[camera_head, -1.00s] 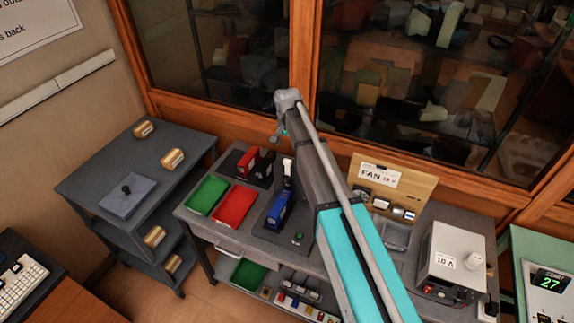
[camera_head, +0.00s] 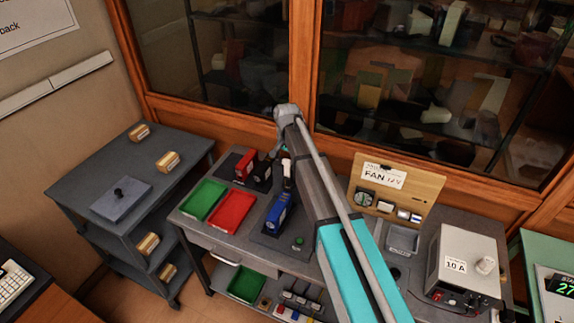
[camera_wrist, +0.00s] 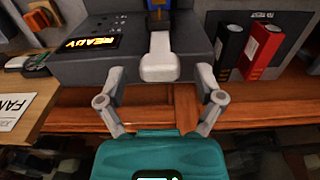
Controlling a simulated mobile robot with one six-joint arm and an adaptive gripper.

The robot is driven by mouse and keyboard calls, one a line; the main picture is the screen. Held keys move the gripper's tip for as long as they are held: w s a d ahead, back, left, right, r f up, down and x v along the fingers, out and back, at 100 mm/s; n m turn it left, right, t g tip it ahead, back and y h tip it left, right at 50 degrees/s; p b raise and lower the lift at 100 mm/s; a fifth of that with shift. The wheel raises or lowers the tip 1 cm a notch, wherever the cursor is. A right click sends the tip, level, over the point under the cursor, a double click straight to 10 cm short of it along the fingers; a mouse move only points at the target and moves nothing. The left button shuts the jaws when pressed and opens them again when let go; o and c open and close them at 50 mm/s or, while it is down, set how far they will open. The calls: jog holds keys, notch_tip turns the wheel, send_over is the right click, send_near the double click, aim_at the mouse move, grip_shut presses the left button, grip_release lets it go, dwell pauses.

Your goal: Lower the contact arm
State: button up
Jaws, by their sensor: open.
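The contact arm shows in the wrist view as a pale lever with a white block-shaped end (camera_wrist: 160,67), on a dark grey fixture (camera_wrist: 80,68) with a lit READY display (camera_wrist: 91,44). My gripper (camera_wrist: 160,78) is open, its two fingers apart on either side of the white end; I cannot tell whether they touch it. In the head view the fixture (camera_head: 262,238) carries a blue block (camera_head: 278,213), and the white end (camera_head: 287,170) stands above and behind it. My gripper (camera_head: 284,153) is just behind it, partly hidden by my arm.
Red (camera_wrist: 262,48) and black (camera_wrist: 231,46) upright units stand beside the fixture. Green (camera_head: 204,199) and red (camera_head: 232,211) trays lie to its left. A fan board (camera_head: 397,189) and power supply (camera_head: 462,262) stand right. The glass cabinet (camera_head: 305,120) is close behind.

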jog(key=shift+f, duration=0.4)
grip_shut()
dwell(0.4)
